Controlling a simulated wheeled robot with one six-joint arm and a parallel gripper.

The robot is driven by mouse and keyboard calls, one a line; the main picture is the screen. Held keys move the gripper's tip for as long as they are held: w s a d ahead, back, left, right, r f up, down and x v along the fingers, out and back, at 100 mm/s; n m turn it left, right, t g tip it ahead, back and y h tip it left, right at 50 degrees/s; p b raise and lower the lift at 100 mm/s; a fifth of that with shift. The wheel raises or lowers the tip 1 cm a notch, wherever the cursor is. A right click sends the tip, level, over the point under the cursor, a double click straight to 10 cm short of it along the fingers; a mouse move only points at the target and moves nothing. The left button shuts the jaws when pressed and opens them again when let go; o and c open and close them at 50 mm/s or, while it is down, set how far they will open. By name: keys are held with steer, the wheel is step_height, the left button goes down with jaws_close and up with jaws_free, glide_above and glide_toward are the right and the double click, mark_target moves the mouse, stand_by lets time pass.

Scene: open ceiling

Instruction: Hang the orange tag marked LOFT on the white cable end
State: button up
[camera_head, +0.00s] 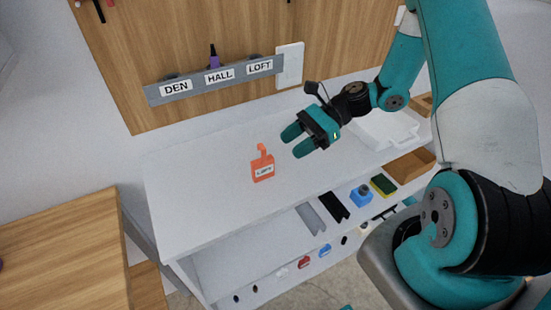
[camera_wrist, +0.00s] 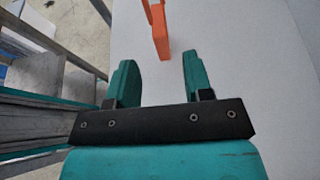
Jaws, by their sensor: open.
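The orange tag (camera_head: 263,168) stands upright on the white tabletop, with a hook at its top and a white label that seems to read LOFT. In the wrist view the tag (camera_wrist: 161,35) is ahead of the fingertips, in line with the gap and apart from both fingers. My gripper (camera_head: 293,143) is open and empty, above the tabletop to the right of the tag. In the wrist view its two teal fingers (camera_wrist: 159,64) are spread. I cannot make out a white cable end; only a grey sign strip (camera_head: 200,87) labelled DEN, HALL, LOFT shows on the wooden wall panel.
A purple piece (camera_head: 213,57) sticks up behind HALL. A white plate (camera_head: 290,66) is right of the strip. A white tray (camera_head: 388,130) is at the table's right. Small items, including a blue one (camera_head: 361,195), line a lower shelf. The tabletop left of the tag is clear.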

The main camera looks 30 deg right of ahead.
steer(key=shift+v, duration=1.1)
steer(key=shift+r, duration=0.35)
steer(key=s+a+r+n+g+h, duration=0.2)
steer(key=s+a+r+n+h, duration=0.45)
steer(key=a+r+n, duration=0.65)
steer(key=s+a+r+n+t+h, duration=0.2)
steer(key=s+r+n, duration=0.1)
steer(key=s+n, duration=0.9)
steer(key=shift+r+h, duration=0.15)
steer(key=shift+h, duration=0.2)
steer(key=shift+w, duration=0.1)
steer(key=shift+c, duration=0.4)
